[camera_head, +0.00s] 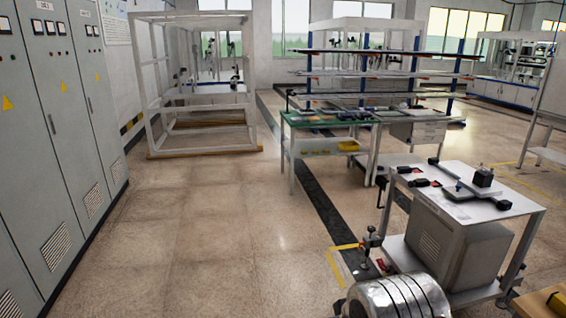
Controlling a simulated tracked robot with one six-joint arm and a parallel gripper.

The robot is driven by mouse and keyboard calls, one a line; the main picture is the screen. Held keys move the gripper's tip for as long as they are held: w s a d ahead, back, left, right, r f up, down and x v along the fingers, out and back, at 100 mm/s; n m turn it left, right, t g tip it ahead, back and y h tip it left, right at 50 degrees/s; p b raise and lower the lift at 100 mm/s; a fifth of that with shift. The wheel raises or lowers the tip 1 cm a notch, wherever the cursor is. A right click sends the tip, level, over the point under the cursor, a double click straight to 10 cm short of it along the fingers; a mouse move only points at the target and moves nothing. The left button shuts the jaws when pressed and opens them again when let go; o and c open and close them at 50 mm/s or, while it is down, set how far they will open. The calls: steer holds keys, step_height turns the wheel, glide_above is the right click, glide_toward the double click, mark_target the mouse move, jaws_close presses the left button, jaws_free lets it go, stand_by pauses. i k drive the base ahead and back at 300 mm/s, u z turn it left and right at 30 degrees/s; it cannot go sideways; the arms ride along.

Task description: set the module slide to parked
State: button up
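A white cart (526,206) stands at the right. On its top lies a narrow light bar (475,192) with black ends and a small blue knob (458,186) partway along it. This may be the module slide; I cannot tell for sure, nor read its setting. A black block (483,176) and small black clamp-like parts (424,183) sit beside it. My gripper is not in view.
A silver ringed cylinder (397,299) is in front of the cart. Grey cabinets (60,110) line the left wall. A white frame (200,85) and a green-topped bench (325,119) stand farther back. The floor at centre left is clear.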

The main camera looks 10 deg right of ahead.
mark_target(480, 186)
steer(key=z, duration=0.05)
steer(key=i, duration=1.45)
steer(key=z, duration=0.4)
steer(key=i, duration=0.75)
steer(key=z, duration=0.45)
steer(key=i, duration=0.75)
steer(key=z, duration=0.45)
steer(key=i, duration=1)
steer(key=z, duration=0.35)
